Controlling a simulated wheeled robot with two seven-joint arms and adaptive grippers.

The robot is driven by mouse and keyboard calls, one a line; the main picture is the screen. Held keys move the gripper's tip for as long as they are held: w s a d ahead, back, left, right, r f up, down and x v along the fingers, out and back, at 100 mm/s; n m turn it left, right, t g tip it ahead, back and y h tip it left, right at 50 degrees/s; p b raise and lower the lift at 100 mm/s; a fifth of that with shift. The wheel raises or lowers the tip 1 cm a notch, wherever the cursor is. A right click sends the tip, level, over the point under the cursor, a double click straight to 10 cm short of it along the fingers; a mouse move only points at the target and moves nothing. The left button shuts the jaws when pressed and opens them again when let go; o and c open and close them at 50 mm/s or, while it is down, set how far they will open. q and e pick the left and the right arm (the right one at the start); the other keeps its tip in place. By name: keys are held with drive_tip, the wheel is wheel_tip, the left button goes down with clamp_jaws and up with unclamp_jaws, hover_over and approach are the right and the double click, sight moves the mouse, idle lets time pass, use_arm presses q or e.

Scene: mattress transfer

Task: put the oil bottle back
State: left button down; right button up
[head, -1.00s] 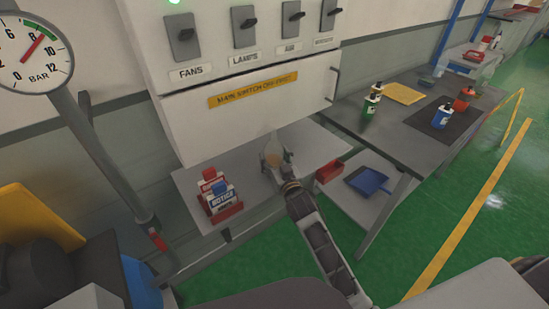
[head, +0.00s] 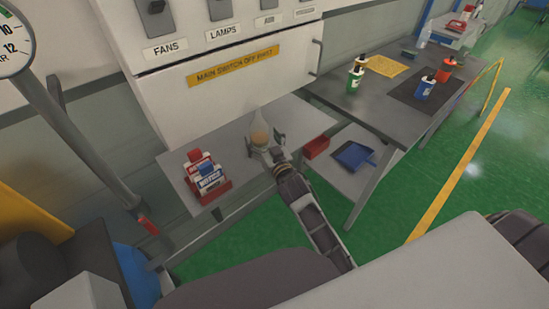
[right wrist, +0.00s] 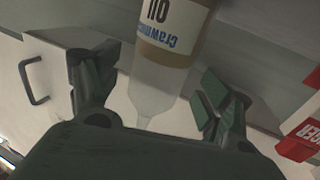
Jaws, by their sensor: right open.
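The oil bottle (head: 260,128) is a clear squeeze bottle with amber oil and a pale pointed nozzle. It stands upright on the grey bench (head: 292,120) under the white switch cabinet. My right gripper (head: 266,150) is at the bottle, fingers open. In the right wrist view the bottle (right wrist: 172,45) appears upside down with its "OIL" label showing, and its nozzle lies between the two spread fingers (right wrist: 150,95). Gaps show on both sides of the nozzle. The bottle's base is out of that view. My left gripper is not in view.
A red holder with small boxes (head: 208,178) sits left on the bench. A red bin (head: 316,147) and blue dustpan (head: 354,156) are on the right. The dark table (head: 372,107) carries green (head: 355,79), blue (head: 425,88) and red (head: 445,70) bottles, a yellow cloth (head: 387,66) and a dark mat.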

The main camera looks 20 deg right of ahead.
drive_tip(key=s, duration=0.9)
drive_tip(key=shift+d+b, duration=0.3)
drive_tip(key=shift+b, duration=0.1)
drive_tip(key=shift+s+f, duration=0.1)
idle(0.8)
